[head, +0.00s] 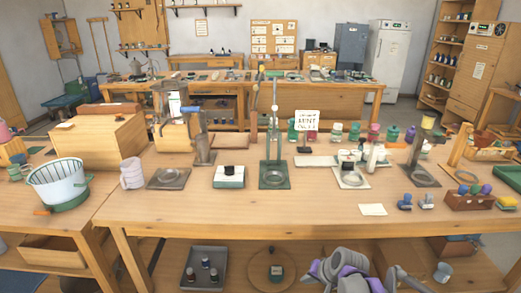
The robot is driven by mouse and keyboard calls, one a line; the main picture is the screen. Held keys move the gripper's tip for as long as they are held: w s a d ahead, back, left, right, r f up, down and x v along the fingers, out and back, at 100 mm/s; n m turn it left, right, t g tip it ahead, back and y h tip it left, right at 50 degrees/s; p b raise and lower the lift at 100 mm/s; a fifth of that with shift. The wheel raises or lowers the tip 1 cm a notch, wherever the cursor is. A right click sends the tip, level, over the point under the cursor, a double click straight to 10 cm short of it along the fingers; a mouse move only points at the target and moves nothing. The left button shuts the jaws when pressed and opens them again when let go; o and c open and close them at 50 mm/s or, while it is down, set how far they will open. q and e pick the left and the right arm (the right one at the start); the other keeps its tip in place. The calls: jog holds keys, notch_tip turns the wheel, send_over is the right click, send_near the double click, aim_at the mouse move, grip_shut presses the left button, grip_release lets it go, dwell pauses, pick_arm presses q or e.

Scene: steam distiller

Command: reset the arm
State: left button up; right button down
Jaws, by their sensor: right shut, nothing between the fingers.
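My right gripper (316,268), grey and purple, shows at the bottom edge of the head view, right of centre. It is shut and holds nothing. It is in front of the wooden workbench (300,218), below the level of its top in the picture, and overlaps the lower shelf. Part of it is cut off by the frame edge. My left gripper is not in view. A green stand with a tall rod (275,180) stands on the middle of the bench.
On the bench are a small green-and-white box (229,178), a white basket (58,180) at left, a white card (373,209) and a wooden holder (470,201) at right. A grey tray (203,268) and a round board (272,271) lie below. The bench's front strip is mostly clear.

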jog(key=s+d+r+n+h, duration=0.1)
jog(key=s+d+n+h, duration=0.15)
jog(key=s, duration=1.25)
jog(key=s+d+r+n+h, duration=0.1)
jog(key=s+n, duration=0.2)
jog(key=s, duration=1.3)
pick_arm(q)
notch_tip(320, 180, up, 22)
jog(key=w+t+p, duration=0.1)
jog(key=p, duration=1.8)
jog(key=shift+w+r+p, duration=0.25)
jog(key=shift+p, duration=0.1)
pick_arm(e)
notch_tip(320, 180, up, 23)
jog(key=w, duration=0.1)
jog(key=shift+w, duration=0.3)
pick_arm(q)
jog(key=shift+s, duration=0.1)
pick_arm(e)
jog(key=shift+s+a+f+m, duration=0.1)
jog(key=shift+m, duration=0.15)
